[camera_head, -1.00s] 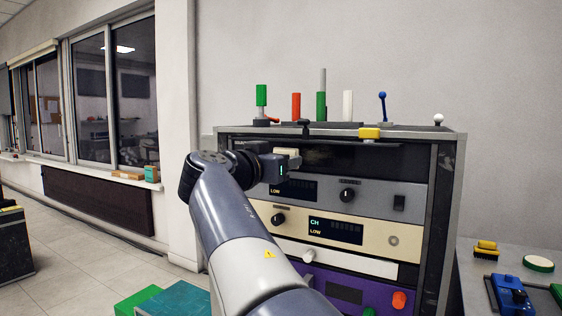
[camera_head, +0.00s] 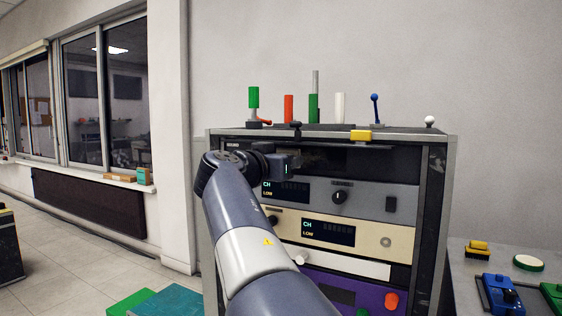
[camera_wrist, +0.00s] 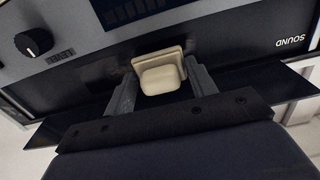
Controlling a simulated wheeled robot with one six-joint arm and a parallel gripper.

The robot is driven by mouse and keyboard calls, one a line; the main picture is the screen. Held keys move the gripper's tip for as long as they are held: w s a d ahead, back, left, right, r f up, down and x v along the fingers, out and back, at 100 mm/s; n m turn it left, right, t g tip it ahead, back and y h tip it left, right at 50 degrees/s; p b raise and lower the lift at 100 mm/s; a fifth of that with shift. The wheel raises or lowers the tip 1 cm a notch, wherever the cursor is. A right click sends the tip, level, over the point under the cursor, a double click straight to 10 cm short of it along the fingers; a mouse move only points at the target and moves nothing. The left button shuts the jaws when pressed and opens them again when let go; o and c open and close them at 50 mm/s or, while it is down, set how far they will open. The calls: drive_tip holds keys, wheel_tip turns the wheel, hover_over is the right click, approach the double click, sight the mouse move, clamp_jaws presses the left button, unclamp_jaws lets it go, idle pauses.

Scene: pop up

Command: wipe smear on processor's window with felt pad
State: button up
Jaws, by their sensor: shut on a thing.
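My gripper (camera_head: 290,163) is in front of the dark window panel (camera_head: 360,160) at the top of the rack, near its left part. In the wrist view my gripper (camera_wrist: 158,85) is shut on the cream felt pad (camera_wrist: 163,80), with a finger on each side. The pad faces the dark panel, close to it; I cannot tell whether it touches. The pad is hidden in the head view. A faint brownish smear (camera_head: 315,159) shows on the panel just right of my gripper. It also shows dimly left of the pad in the wrist view (camera_wrist: 108,72).
Below the panel are a grey unit (camera_head: 365,190) with a knob and a cream unit (camera_head: 375,237). Coloured upright pieces and a yellow block (camera_head: 361,135) stand on the rack top. A table (camera_head: 465,258) with small items is at the right.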

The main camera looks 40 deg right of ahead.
sight(324, 159)
drive_tip(key=shift+x, duration=1.1)
drive_tip(key=shift+s, duration=0.1)
drive_tip(key=shift+s+d+f+b, duration=0.1)
drive_tip(key=shift+s+d+b, duration=0.2)
drive_tip(key=shift+s, duration=0.45)
drive_tip(key=shift+s+d+b, duration=0.25)
drive_tip(key=shift+s+b, duration=0.1)
drive_tip(key=shift+s, duration=0.4)
drive_tip(key=shift+s+d+b, duration=0.2)
drive_tip(key=shift+s+d, duration=0.1)
drive_tip(key=shift+s, duration=0.4)
drive_tip(key=shift+s+d+b, duration=0.15)
drive_tip(key=shift+s+d, duration=0.15)
drive_tip(key=shift+s, duration=0.35)
drive_tip(key=shift+s+d+b, duration=0.2)
drive_tip(key=shift+s+d, duration=0.15)
drive_tip(key=shift+s, duration=0.35)
drive_tip(key=shift+w+a+b, duration=0.15)
drive_tip(key=shift+w+a, duration=0.35)
drive_tip(key=shift+w, duration=0.7)
drive_tip(key=shift+w+a+b, duration=0.15)
drive_tip(key=shift+w+a, duration=0.4)
drive_tip(key=shift+w, duration=0.7)
drive_tip(key=shift+w+a+b, duration=0.15)
drive_tip(key=shift+w+a, duration=0.35)
drive_tip(key=shift+w, duration=0.7)
